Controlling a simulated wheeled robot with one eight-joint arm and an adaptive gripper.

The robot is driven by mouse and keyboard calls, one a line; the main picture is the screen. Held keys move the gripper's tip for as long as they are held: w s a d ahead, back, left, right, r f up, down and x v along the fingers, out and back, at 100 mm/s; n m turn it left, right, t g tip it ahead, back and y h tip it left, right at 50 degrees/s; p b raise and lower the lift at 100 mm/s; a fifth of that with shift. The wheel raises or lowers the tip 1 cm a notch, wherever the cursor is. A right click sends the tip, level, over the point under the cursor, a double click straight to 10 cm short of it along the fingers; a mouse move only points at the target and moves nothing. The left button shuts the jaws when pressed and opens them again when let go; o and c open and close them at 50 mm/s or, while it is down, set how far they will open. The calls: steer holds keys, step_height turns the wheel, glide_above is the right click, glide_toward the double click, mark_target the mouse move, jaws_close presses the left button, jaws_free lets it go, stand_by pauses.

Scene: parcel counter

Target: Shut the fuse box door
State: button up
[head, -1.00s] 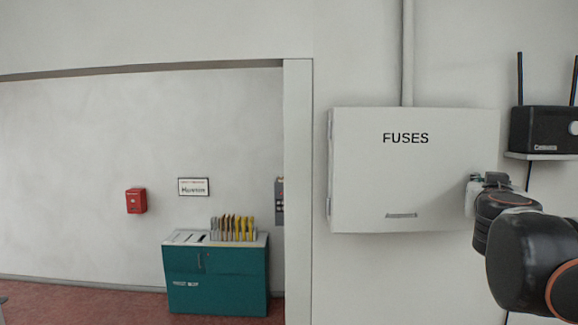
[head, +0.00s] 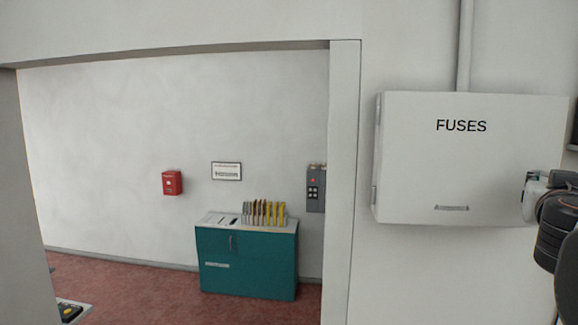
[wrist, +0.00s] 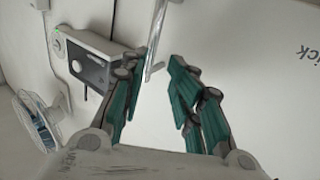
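The white fuse box (head: 472,170), marked FUSES, hangs on the wall at the right of the head view. Its door is the front face, with hinges on the left side and a slotted strip near the bottom. It looks shut or nearly shut; I cannot tell whether a gap remains. My gripper (head: 537,195) is at the lower right edge of the box, partly cut off and hidden by my arm. In the wrist view my gripper (wrist: 159,60) has its two teal fingers apart. A thin silver bar (wrist: 155,42) shows at the left fingertip; contact is unclear.
A door frame (head: 342,180) stands left of the box. Beyond are a teal cabinet (head: 247,265), a red box (head: 172,183) and open red floor (head: 150,285).

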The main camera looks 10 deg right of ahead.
steer(key=v, duration=0.7)
steer(key=shift+a, duration=0.3)
steer(key=shift+a, duration=0.1)
